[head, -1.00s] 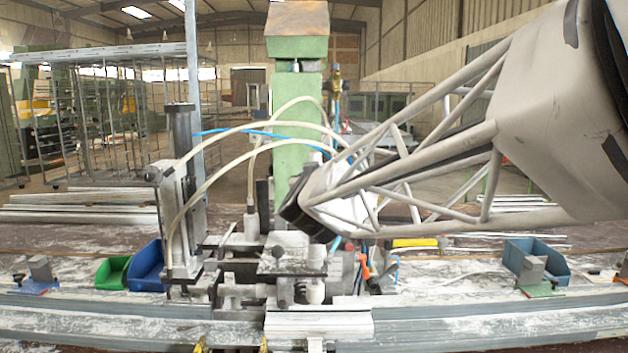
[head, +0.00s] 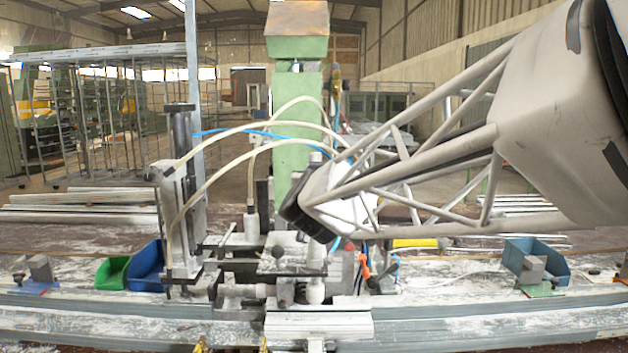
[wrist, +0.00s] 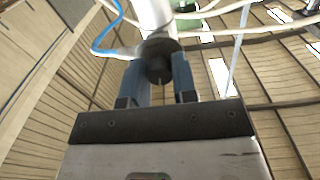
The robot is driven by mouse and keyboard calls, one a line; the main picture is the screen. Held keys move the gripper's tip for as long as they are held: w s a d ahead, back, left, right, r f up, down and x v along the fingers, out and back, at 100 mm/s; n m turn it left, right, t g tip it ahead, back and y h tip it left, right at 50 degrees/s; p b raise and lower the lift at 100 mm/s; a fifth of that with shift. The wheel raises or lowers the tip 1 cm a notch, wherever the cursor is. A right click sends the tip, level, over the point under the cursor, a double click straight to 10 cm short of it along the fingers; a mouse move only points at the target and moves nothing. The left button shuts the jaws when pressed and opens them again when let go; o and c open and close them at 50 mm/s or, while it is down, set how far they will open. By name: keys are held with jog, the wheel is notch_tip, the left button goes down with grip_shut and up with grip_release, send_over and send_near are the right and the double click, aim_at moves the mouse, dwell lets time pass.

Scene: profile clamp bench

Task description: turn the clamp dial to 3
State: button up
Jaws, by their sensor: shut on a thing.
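In the wrist view, a dark round knob (wrist: 158,66), which I take for the clamp dial, sits at the end of a pale cylinder (wrist: 155,18). The two bluish fingers of my gripper (wrist: 162,84) are on either side of it and shut on it. No numbers or pointer can be read on the dial. In the head view, the dark end of my gripper (head: 302,208) is tilted above the middle of the clamp machine (head: 290,265). The fingers and the dial cannot be made out there.
Pale hoses (head: 245,130) and a blue hose arch close to my gripper. A green column (head: 293,110) stands behind. A blue bin (head: 147,267) and a green bin (head: 112,273) are at left, another blue bin (head: 518,254) at right. Metal profiles (head: 480,325) run along the front.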

jog(key=m, duration=0.8)
jog(key=shift+m, duration=0.4)
jog(key=o, duration=0.9)
jog(key=shift+o, duration=0.2)
jog(key=shift+s, duration=0.1)
jog(key=s, duration=0.7)
jog(key=shift+s, duration=0.3)
